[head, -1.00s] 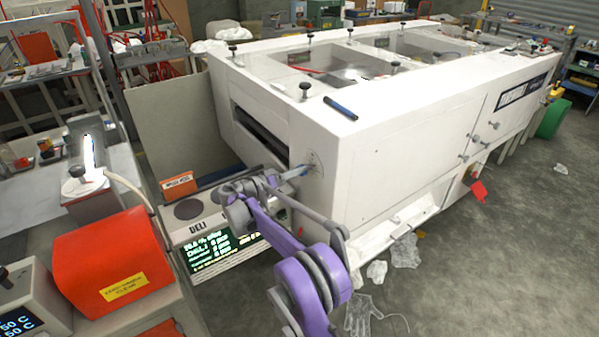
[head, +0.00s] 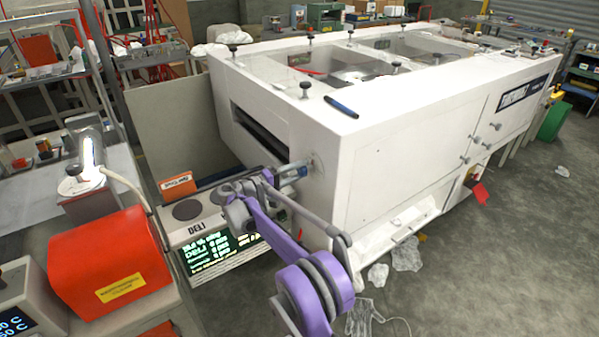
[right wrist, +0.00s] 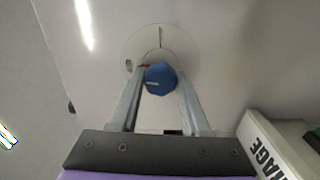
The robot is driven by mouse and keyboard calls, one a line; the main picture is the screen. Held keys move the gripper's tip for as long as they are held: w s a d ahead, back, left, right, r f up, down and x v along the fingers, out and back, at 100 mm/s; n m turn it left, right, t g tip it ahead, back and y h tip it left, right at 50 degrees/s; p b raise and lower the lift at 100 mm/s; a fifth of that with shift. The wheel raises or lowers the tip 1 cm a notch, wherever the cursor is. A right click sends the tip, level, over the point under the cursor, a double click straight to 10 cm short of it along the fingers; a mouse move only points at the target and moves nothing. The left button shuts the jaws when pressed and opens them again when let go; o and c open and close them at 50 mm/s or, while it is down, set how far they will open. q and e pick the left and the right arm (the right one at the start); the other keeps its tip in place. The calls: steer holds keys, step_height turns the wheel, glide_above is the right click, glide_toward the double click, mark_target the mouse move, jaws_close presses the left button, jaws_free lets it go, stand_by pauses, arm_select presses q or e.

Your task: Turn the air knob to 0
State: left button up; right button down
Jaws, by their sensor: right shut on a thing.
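The blue air knob (right wrist: 159,79) sits on a round pale dial plate (right wrist: 136,46) on the white machine's end face. The plate has a dark line at its top and a small red mark beside the knob. My right gripper (right wrist: 160,88) has one finger on each side of the knob and is shut on it. In the head view, my right gripper (head: 300,170) reaches the dial plate (head: 317,160) near the machine's corner, and the fingers largely hide the knob. I cannot read the dial's numbers. My left gripper is not in view.
The white machine (head: 400,155) fills the middle. A scale marked DELI (head: 197,228) stands below my right arm. A red-orange box (head: 105,262) is on the left bench. Crumpled clear film (head: 406,254) lies on the floor, which is open at right.

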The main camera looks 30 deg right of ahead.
steer(key=shift+n, duration=0.5)
steer(key=shift+c, duration=1.9)
jaws_free()
steer(key=shift+a, duration=0.15)
steer(key=a, duration=1)
steer(key=shift+s+a+b, duration=0.25)
steer(key=shift+s+b, duration=0.15)
steer(key=shift+s, duration=0.05)
